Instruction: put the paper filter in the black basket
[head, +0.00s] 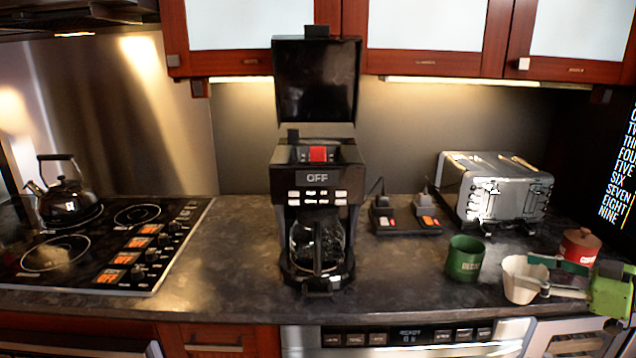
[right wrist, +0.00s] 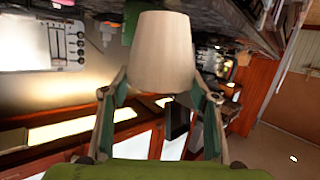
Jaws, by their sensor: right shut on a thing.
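The cream paper filter (head: 521,283) is at the right of the counter, near its front edge. It also shows in the right wrist view (right wrist: 160,52), between the two fingertips. My right gripper (head: 540,276) comes in from the right and is shut on the filter. I cannot tell whether the filter still touches the counter. The black coffee maker (head: 316,187) stands at mid-counter with its lid (head: 316,80) raised. The black basket is not clearly distinguishable; the open top of the coffee maker shows a red part (head: 318,154). My left gripper is not in view.
A green can (head: 464,259) stands just left of the filter, and a red canister (head: 580,245) stands behind my right gripper. A toaster (head: 495,188) is behind them. A stove (head: 90,245) with a kettle (head: 66,195) is at left. The counter left of the coffee maker is clear.

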